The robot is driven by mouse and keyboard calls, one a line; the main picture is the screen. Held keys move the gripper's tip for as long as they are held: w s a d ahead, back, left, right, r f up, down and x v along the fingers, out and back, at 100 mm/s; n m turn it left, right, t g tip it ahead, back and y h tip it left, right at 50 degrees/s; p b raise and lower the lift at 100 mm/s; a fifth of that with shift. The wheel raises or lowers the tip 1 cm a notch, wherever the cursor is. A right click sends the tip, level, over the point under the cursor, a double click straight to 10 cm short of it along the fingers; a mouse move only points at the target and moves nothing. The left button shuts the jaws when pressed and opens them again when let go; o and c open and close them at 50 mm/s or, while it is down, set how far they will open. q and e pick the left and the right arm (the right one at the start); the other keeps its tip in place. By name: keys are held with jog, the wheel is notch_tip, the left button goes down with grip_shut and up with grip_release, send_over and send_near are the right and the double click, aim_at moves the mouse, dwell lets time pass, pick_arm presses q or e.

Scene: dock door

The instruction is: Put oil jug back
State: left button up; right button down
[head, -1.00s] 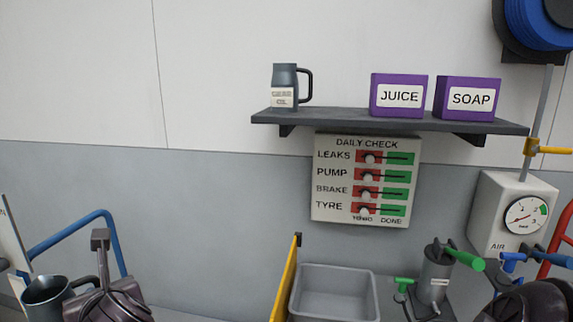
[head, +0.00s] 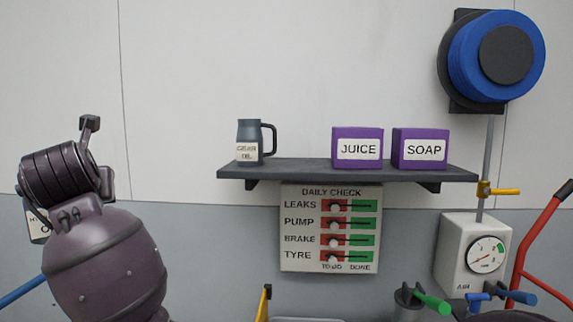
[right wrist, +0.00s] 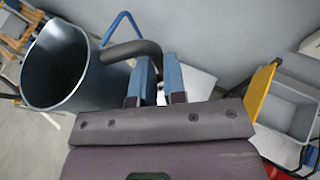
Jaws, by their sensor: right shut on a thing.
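The held oil jug, blue-grey and open-topped, fills the left of the right wrist view (right wrist: 68,65). My right gripper (right wrist: 158,78) is shut on its dark curved handle. In the head view my wrist stands large at the left and hides most of the jug; only a sliver with a white label, partly reading "HY", shows at its left (head: 38,225). The fingertips are hidden there. A dark shelf (head: 310,171) on the wall carries a second jug marked as gear oil (head: 249,143) near its left end. My left gripper is not in view.
Purple JUICE (head: 357,147) and SOAP (head: 420,148) boxes stand on the shelf's right half. Bare shelf lies between the gear oil jug and JUICE. The daily check board (head: 330,228) hangs below. A yellow panel (right wrist: 262,92) and grey bin (right wrist: 290,105) are right of my gripper.

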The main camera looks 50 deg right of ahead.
jog(key=s+d+r+m+g+h+p, duration=0.1)
jog(key=s+d+r+m+g+h, duration=0.15)
jog(key=d+r, duration=0.6)
jog(key=s+d+r+m+g+h, duration=0.1)
jog(key=d+r+m+g+h, duration=0.2)
jog(key=d+r, duration=0.55)
jog(key=s+d+r+m+g+h+p, duration=0.15)
jog(key=d+r+m, duration=0.35)
jog(key=r, duration=0.6)
jog(key=s+d+r+m+g+h, duration=0.1)
jog(key=s+d+r+m+g, duration=0.1)
jog(key=s+d+g, duration=0.3)
jog(key=s+d+r+m+g, duration=0.1)
jog(key=s+d+r+m, duration=0.15)
jog(key=d, duration=0.55)
jog(key=s+d+f+m+g, duration=0.3)
jog(key=s+d+f+g, duration=0.15)
jog(key=d, duration=0.25)
jog(key=shift+y, duration=0.4)
jog(key=f, duration=0.7)
jog(key=f+p, duration=0.1)
jog(key=f, duration=0.5)
jog(key=f+p, duration=0.1)
jog(key=f, duration=0.6)
jog(key=shift+w+a+f, duration=0.3)
jog(key=shift+a, duration=0.1)
jog(key=shift+f, duration=0.1)
jog(key=shift+f, duration=0.15)
